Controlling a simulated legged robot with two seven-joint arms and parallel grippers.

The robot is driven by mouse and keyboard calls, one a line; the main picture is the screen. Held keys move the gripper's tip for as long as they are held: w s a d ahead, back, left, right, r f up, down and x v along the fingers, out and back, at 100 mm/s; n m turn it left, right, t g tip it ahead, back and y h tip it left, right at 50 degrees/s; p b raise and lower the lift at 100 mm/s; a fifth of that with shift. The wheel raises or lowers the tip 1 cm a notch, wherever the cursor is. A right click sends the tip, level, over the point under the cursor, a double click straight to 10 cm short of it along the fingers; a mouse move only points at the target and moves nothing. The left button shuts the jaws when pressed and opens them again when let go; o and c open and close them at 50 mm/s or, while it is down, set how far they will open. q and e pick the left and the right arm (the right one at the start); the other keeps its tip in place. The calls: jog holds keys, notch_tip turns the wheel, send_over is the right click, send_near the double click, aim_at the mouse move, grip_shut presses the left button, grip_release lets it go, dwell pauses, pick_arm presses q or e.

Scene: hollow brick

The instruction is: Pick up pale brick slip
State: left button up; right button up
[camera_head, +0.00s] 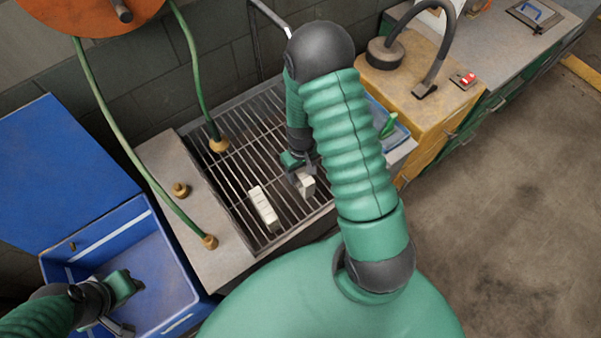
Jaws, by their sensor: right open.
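A small pale block (307,186) lies on the metal grate (238,170), right at the fingertips of my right gripper (300,172). A longer pale piece (264,209) with marks along its top lies on the grate to the left; I cannot tell for sure which of the two is the brick slip. My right gripper is open and points down at the small block, which it partly covers; I cannot tell whether they touch. My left gripper (128,306) is open and empty, over the blue bin (183,278) at the lower left.
Green hoses (124,142) with brass fittings hang down at the grate's left side. A blue lid (62,172) stands behind the bin. A yellow cabinet (425,112) and a blue-edged tray (392,130) stand right of the grate. The floor at the right is clear.

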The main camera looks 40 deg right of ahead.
jog(key=shift+a+f, duration=0.2)
jog(key=shift+f, duration=0.55)
jog(key=shift+w+a, duration=0.1)
grip_shut()
